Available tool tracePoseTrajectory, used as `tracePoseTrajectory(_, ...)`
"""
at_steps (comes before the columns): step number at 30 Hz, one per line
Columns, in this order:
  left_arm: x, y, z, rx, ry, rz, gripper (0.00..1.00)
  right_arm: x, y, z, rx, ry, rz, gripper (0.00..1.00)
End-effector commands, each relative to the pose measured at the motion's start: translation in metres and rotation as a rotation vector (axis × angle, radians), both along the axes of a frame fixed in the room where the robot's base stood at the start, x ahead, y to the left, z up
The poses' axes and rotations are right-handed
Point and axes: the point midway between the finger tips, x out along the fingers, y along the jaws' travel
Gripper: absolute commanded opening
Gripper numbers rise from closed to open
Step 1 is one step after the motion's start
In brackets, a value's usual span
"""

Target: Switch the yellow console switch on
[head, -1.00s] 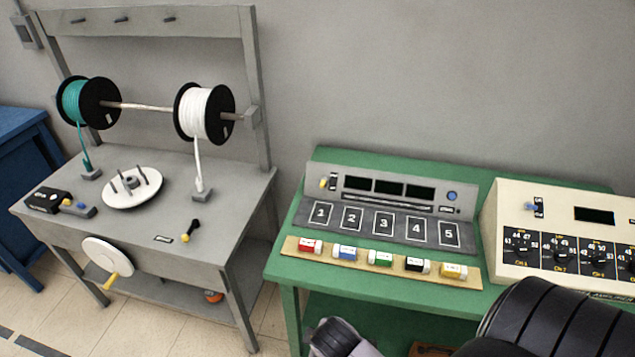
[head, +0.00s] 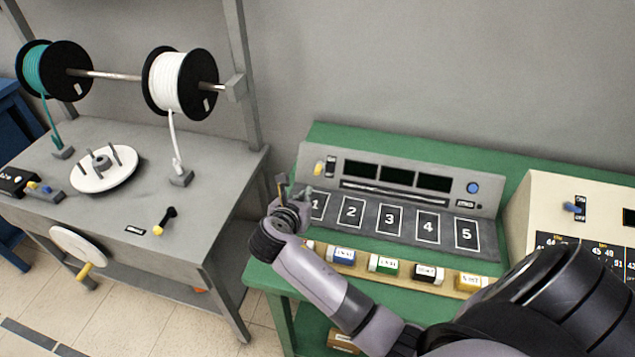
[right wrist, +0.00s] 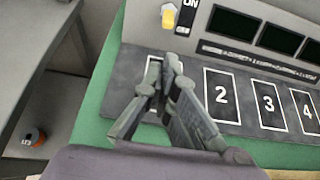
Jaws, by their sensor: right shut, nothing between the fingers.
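The grey console (head: 405,190) sits on a green table, with numbered pads 1 to 5 on its front. Its small yellow switch (head: 319,167) is at the upper left of the panel, beside a black plate marked ON. In the right wrist view the yellow switch (right wrist: 168,16) stands near the top edge, left of the ON plate (right wrist: 187,15). My right gripper (head: 294,188) is shut and empty, over the console's left end near pad 1. In the right wrist view its fingertips (right wrist: 165,65) are below the switch, apart from it in the picture, and cover most of pad 1. My left gripper is out of view.
Labelled coloured blocks, such as the blue one (head: 341,256), lie on a strip before the console. A cream box (head: 540,200) with a blue switch stands at right. A grey winding bench (head: 215,165) with wire spools is at left. Green tabletop behind the console is clear.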

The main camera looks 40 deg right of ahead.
Motion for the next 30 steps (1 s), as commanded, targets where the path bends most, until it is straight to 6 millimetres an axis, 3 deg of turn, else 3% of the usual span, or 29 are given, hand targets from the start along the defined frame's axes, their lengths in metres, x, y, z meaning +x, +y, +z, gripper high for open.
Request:
tracePoseTrajectory(12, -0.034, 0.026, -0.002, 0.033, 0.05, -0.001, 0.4, 0.002, -0.001, -0.001, -0.009, 0.005, 0.005, 0.0)
tracePoseTrajectory(17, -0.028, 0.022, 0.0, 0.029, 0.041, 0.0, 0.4, 0.011, -0.012, -0.007, -0.01, 0.006, 0.005, 0.0)
tracePoseTrajectory(24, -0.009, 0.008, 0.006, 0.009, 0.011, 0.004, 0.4, 0.037, -0.042, -0.028, -0.009, 0.006, 0.003, 0.0)
tracePoseTrajectory(30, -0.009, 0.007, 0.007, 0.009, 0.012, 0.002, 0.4, 0.053, -0.061, -0.041, -0.008, 0.005, 0.004, 0.0)
